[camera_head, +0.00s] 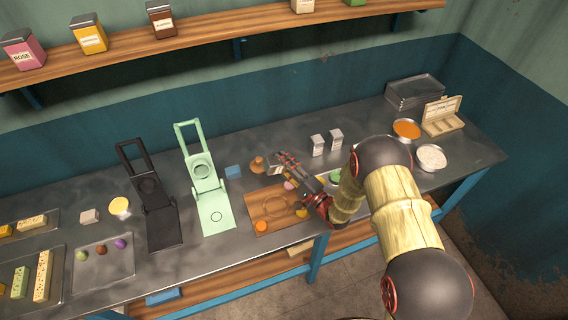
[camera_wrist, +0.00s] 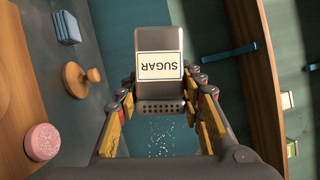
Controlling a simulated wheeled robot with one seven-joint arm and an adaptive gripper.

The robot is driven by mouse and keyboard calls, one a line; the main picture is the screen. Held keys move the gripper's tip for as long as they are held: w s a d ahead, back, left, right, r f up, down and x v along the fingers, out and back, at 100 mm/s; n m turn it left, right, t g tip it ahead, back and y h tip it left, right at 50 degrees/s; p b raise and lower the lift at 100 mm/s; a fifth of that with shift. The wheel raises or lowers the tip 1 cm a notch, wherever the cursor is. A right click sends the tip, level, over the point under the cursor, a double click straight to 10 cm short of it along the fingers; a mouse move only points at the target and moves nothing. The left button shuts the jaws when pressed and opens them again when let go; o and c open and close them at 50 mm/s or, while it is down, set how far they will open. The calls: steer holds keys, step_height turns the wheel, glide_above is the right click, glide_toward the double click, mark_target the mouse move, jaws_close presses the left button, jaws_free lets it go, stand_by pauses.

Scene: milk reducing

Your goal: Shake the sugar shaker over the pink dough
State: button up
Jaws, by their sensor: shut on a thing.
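My gripper (camera_head: 283,164) is shut on a grey sugar shaker (camera_wrist: 159,50), with a finger on each side of it. The label reads SUGAR and appears upside down in the wrist view. The shaker's perforated end faces the palm side, and white specks show in the air just off it. The pink dough (camera_wrist: 42,142) is a round lump at the left of the wrist view, apart from the shaker. In the head view the dough (camera_head: 289,185) is partly visible beside my gripper, at the wooden board (camera_head: 261,222). The shaker (camera_head: 273,170) looks small there.
A brown knobbed tool (camera_head: 258,165) and blue blocks (camera_head: 233,172) lie close by. Two grey shakers (camera_head: 318,145) stand behind my arm. Green (camera_head: 215,212) and black (camera_head: 165,227) presses stand left of the board. Bowls of orange (camera_head: 407,129) and white (camera_head: 431,157) contents are at the right.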

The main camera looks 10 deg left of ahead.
steer(key=a+r+n+g+p, duration=0.1)
steer(key=r+n+g+p, duration=0.1)
steer(key=n, duration=0.3)
steer(key=s+a+r+n+g+h+p, duration=0.1)
steer(key=r+n+g+p, duration=0.1)
steer(key=n, duration=0.4)
steer(key=s+a+r+n+g+p, duration=0.1)
steer(key=r+n+g+p, duration=0.1)
steer(key=r+n, duration=0.2)
steer(key=shift+a+n+h, duration=0.25)
steer(key=shift+n+h, duration=0.15)
steer(key=shift+n, duration=0.4)
steer(key=shift+s+a+r+n+h, duration=0.15)
steer(key=shift+r+n+h, duration=0.15)
steer(key=shift+n, duration=0.3)
steer(key=shift+s+a+r+n+h, duration=0.15)
steer(key=shift+r+n+h, duration=0.1)
steer(key=shift+n, duration=0.35)
steer(key=n, duration=0.1)
steer(key=r+n+h+b, duration=0.1)
steer(key=shift+s+a+r+n, duration=0.2)
steer(key=shift+a+n, duration=0.15)
steer(key=shift+n, duration=0.05)
